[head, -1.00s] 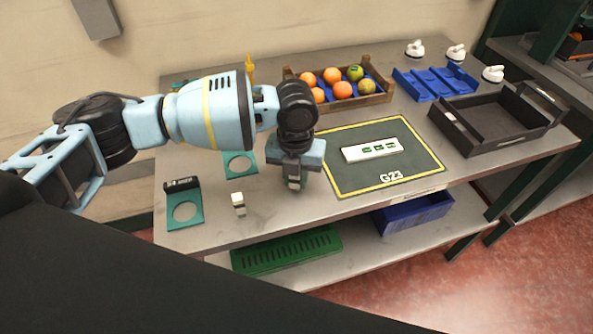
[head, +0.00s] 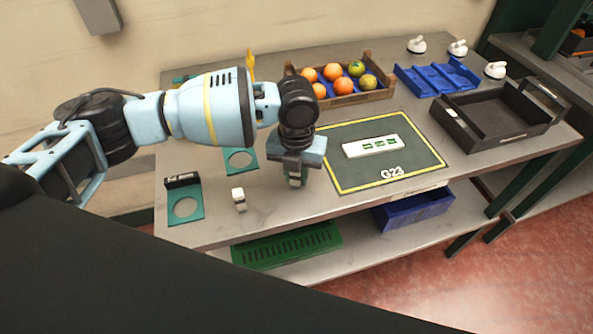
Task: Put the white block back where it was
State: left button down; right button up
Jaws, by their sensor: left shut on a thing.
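My left gripper (head: 295,180) points down over the table, just left of the green mat (head: 414,160) marked G23. It is shut on a small pale thing, mostly hidden by the fingers, so I cannot tell its full shape. A small white block (head: 239,198) with a darker lower part stands on the bare table to the left of the gripper, apart from it. A long white bar (head: 360,150) with green marks lies on the mat. My right gripper is not in view.
Two green plates with round holes lie at left, one in front (head: 172,208) and one behind (head: 232,159). The table's front strip is mostly clear.

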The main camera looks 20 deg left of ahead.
pick_arm(q)
jog(key=shift+f, duration=0.4)
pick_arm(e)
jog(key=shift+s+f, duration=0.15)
pick_arm(q)
jog(key=c, duration=0.8)
grip_release()
jog(key=shift+o, duration=0.2)
jog(key=shift+r+p, duration=0.8)
jog(key=shift+r, duration=3.25)
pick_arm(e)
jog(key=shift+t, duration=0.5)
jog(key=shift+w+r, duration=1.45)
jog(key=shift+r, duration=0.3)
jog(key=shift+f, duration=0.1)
